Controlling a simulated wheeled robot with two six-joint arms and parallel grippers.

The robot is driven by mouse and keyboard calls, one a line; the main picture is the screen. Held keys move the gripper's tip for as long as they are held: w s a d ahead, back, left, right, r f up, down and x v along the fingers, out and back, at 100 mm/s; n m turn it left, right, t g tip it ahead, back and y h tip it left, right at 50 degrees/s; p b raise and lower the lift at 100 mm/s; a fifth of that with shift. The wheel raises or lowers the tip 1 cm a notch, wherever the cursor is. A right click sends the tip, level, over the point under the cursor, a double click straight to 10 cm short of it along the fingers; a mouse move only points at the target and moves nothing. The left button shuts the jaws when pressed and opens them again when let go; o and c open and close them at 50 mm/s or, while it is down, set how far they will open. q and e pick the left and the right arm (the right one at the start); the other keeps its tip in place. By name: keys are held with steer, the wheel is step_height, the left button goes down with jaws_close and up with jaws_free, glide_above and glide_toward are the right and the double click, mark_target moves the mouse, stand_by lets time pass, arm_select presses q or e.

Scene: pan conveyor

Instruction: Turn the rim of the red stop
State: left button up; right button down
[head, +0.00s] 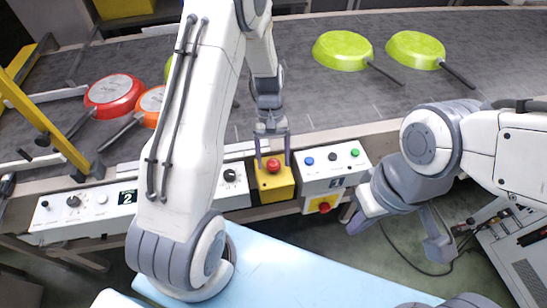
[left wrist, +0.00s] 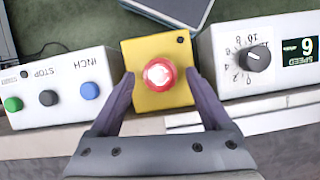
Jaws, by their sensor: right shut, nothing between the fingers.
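The red stop (head: 273,165) is a round red button on a yellow box (head: 275,188) at the conveyor's front edge. In the left wrist view the red stop (left wrist: 159,73) shows in the middle, with a pale glare on its top. My left gripper (head: 273,155) is open above the box, a finger on either side of the stop. In the left wrist view the left gripper's fingers (left wrist: 159,82) straddle the stop with gaps beside it. My right gripper (head: 398,236) is at the right, low in front of the panels, well away from the stop and empty.
A white panel with blue, black and green buttons (head: 335,178) adjoins the box; a dial panel (head: 234,188) is on its other side. Another red knob (head: 324,207) sits below. Red (head: 114,92) and green pans (head: 342,50) lie on the grey conveyor (head: 300,100).

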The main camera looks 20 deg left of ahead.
arm_select(q)
steer(key=v, duration=1)
steer(key=shift+w+r, duration=0.2)
steer(key=s+d+r+m+t+y, duration=0.2)
steer(key=s+d+r+m, duration=0.45)
steer(key=s+d, duration=0.35)
steer(key=s+d+r+m+t, duration=0.1)
steer(key=s+d+m, duration=0.1)
steer(key=s, duration=0.4)
steer(key=s+d+r+m, duration=0.1)
steer(key=s+d+m, duration=0.2)
steer(key=s, duration=0.4)
steer(key=shift+r+m+t+h+p, duration=0.3)
steer(key=shift+m+t+h+p, duration=0.15)
steer(key=shift+m, duration=0.4)
